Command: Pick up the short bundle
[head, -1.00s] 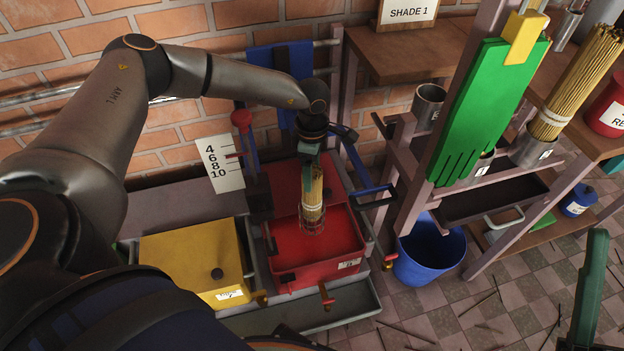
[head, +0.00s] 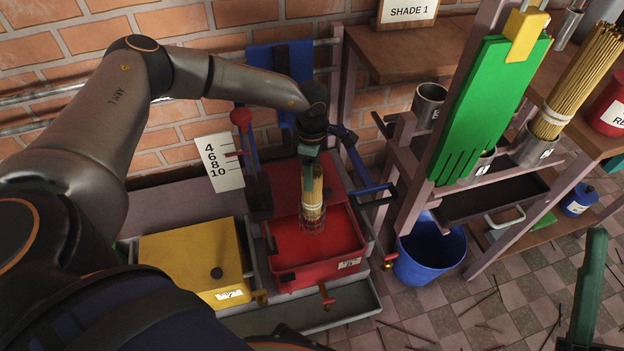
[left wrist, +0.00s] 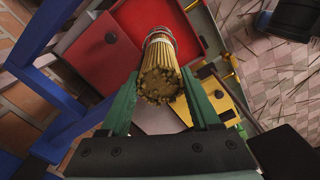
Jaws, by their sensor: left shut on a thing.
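The short bundle (head: 313,190) is a pale tan bunch of sticks with a light band near its lower part. It hangs upright in front of and above the open red tank (head: 288,278). My left gripper (head: 311,160) is shut on its upper part. In the left wrist view the bundle (left wrist: 160,78) shows end-on between the green fingers of my left gripper (left wrist: 158,103). A wire cage (head: 312,228) shows around the bundle's lower end; I cannot tell whether they touch. Of my right gripper, only one green finger (head: 590,285) shows at the lower right edge.
A yellow lidded tank (head: 190,258) stands left of the red one. A blue bucket (head: 425,262) stands on the floor to the right. A rack with a green glove-like panel (head: 485,110) and a tall stick bundle (head: 580,80) stands further right. Blue bars run close beside my left gripper.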

